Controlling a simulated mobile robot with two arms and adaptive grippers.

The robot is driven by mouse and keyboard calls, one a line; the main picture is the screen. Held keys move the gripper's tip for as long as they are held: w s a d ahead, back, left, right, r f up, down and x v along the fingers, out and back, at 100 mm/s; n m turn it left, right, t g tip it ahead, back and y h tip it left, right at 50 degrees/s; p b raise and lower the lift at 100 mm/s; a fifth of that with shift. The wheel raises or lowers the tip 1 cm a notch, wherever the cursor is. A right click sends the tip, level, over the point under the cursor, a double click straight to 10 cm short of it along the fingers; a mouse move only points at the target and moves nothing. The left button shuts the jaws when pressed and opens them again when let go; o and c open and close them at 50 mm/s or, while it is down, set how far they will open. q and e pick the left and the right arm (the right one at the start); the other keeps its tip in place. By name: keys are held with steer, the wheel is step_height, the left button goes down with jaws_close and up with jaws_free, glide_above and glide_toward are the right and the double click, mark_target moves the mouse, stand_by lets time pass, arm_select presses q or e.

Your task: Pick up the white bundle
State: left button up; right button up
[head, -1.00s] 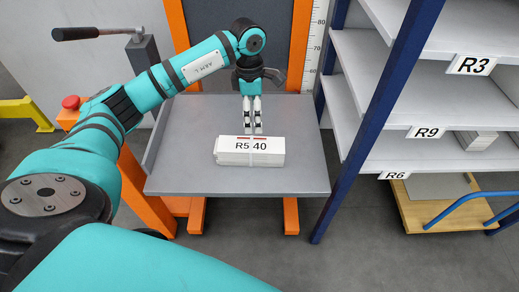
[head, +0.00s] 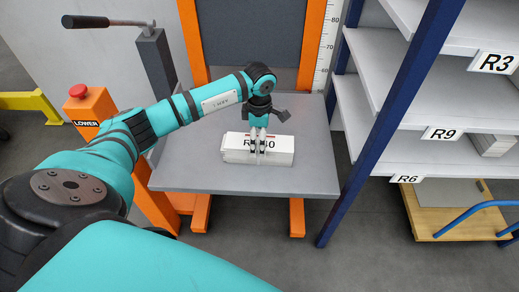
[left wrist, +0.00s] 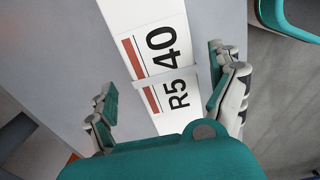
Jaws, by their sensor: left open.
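The white bundle (head: 282,158) lies flat on the grey lift table (head: 180,176). Its label reads "R5 40" with red bars, and a pale band crosses its middle. My left gripper (head: 257,150) points down at the bundle's middle and covers part of the label in the head view. In the left wrist view the bundle (left wrist: 148,20) runs between the two open fingers (left wrist: 162,98), one on each long side. A gap shows on both sides, so the fingers do not visibly touch it. My right gripper is not in view.
A blue-posted shelf rack (head: 395,90) with signs R3, R9 and R6 stands close at the right. Another white stack (head: 492,142) lies on a shelf. An orange post with a red button (head: 78,91) and a lever (head: 105,22) stand at the left.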

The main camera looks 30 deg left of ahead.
arm_select(q)
steer(key=f, duration=0.4)
steer(key=shift+s+d+f+b, duration=0.1)
steer(key=shift+s+d+b, duration=0.1)
steer(key=shift+b, duration=0.2)
steer(key=shift+a, duration=0.1)
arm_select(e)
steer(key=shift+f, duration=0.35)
arm_select(q)
steer(key=c, duration=1.6)
steer(key=shift+w, duration=0.1)
steer(key=shift+c, duration=0.6)
steer(key=shift+r, duration=0.2)
steer(key=shift+r+p, duration=0.45)
steer(key=shift+r, duration=1.35)
steer(key=s+d, duration=0.1)
steer(key=d, duration=0.4)
steer(key=s+d+r+p, duration=0.1)
steer(key=d, duration=0.4)
steer(key=s+d, duration=0.2)
steer(key=d, duration=0.3)
steer(key=shift+d+r, duration=0.15)
steer(key=shift+d, duration=0.15)
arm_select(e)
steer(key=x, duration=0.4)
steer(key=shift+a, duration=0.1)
